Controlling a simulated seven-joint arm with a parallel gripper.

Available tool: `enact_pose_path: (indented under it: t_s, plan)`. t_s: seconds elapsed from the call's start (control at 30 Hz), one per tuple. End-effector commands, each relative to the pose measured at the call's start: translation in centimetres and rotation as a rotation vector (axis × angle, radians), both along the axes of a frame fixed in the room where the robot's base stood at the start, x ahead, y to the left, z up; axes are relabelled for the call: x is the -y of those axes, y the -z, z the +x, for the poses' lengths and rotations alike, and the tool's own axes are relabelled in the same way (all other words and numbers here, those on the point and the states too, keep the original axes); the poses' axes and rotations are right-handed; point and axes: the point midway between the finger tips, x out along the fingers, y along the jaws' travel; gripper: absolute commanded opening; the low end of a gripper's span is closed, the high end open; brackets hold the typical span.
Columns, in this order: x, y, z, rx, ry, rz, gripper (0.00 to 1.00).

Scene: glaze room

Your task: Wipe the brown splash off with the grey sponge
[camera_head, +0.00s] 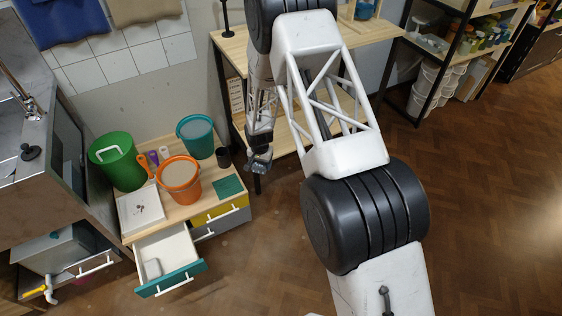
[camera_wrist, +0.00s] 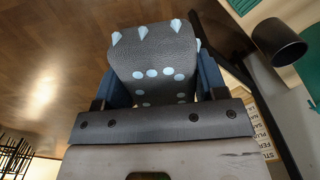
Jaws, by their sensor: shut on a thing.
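My gripper (camera_head: 260,156) hangs at the end of the arm, right of the wooden cabinet and away from its top. In the wrist view it is shut on a dark grey, pebbled block, which I take for the grey sponge (camera_wrist: 158,50). The block has pale blue dots and pointed pale bits, and a blue finger sits on either side of it. A white board (camera_head: 128,220) lies on the cabinet's front left. Small dark marks (camera_head: 139,209) in its middle may be the brown splash; their colour is hard to tell.
On the cabinet top stand a green bucket (camera_head: 117,162), an orange bucket (camera_head: 178,182), a teal bucket (camera_head: 195,137), a dark cup (camera_head: 224,157) and a green mat (camera_head: 229,186). A teal-fronted drawer (camera_head: 171,279) is open with a pale grey item (camera_head: 153,268) inside.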

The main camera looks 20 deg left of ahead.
Motion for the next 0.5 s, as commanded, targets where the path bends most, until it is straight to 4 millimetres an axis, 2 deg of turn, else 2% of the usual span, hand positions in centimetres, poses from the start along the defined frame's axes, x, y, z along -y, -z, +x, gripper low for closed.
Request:
enact_pose_path:
  t_s: [0.03, 0.1, 0.5]
  plan:
    - [-1.5, 0.0, -0.8, 0.000, -0.007, 0.000, 0.39]
    - [-3.3, 0.0, -1.8, 0.000, -0.009, 0.000, 0.39]
    - [-13.3, -0.2, -8.5, 0.001, -0.023, 0.001, 0.39]
